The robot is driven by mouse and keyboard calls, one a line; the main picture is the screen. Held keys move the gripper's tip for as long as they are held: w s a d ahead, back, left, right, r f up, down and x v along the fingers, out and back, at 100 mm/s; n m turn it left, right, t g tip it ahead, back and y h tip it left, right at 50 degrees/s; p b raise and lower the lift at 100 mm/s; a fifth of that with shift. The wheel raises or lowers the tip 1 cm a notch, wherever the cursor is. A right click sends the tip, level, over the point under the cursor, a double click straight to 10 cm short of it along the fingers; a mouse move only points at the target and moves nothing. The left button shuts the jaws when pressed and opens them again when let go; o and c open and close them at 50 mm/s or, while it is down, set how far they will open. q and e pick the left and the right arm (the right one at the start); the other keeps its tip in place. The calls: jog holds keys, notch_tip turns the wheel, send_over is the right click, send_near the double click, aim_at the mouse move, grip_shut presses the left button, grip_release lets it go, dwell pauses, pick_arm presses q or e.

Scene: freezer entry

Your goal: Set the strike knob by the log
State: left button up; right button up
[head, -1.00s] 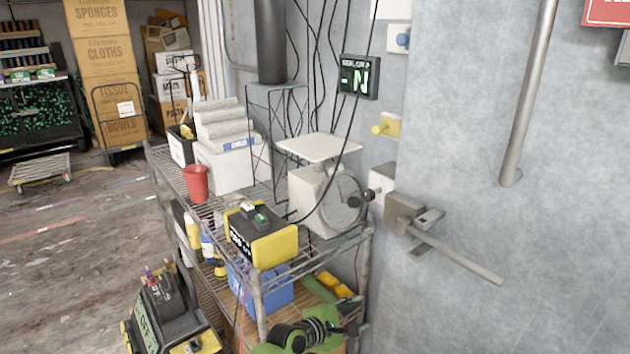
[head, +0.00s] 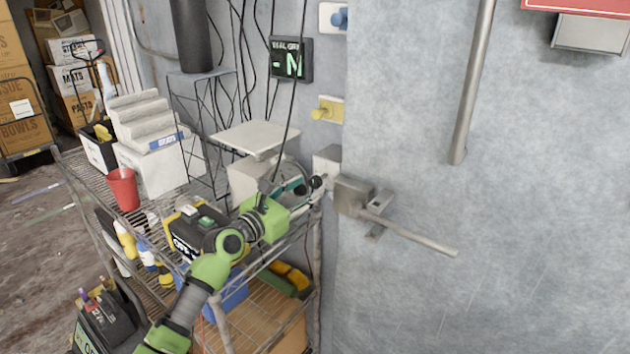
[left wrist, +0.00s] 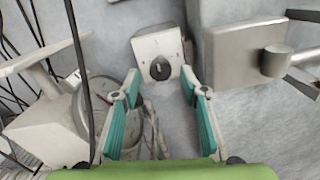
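The strike knob (left wrist: 160,69) is a round black dial on a pale box (left wrist: 150,45) fixed to the wall. In the head view the dark knob (head: 316,182) sits left of the grey latch. My left gripper (left wrist: 160,84) is open; its teal pads stand apart, left and right of the knob in the left wrist view. No contact shows. In the head view my left gripper (head: 302,187) reaches over the shelf toward the knob. I cannot pick out a log sheet. My right gripper is not in view.
A grey latch with a long bar (head: 410,234) juts out right of the knob. A dial scale (head: 255,140) stands left, with black cables (left wrist: 84,85) hanging near my gripper. The wire shelf (head: 85,180) holds a red cup (head: 122,188). A display (head: 291,60) hangs above.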

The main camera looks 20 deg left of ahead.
aim_at(313, 184)
pick_arm(q)
jog(key=x, duration=0.5)
jog(key=shift+s, duration=0.1)
jog(key=c, duration=1.1)
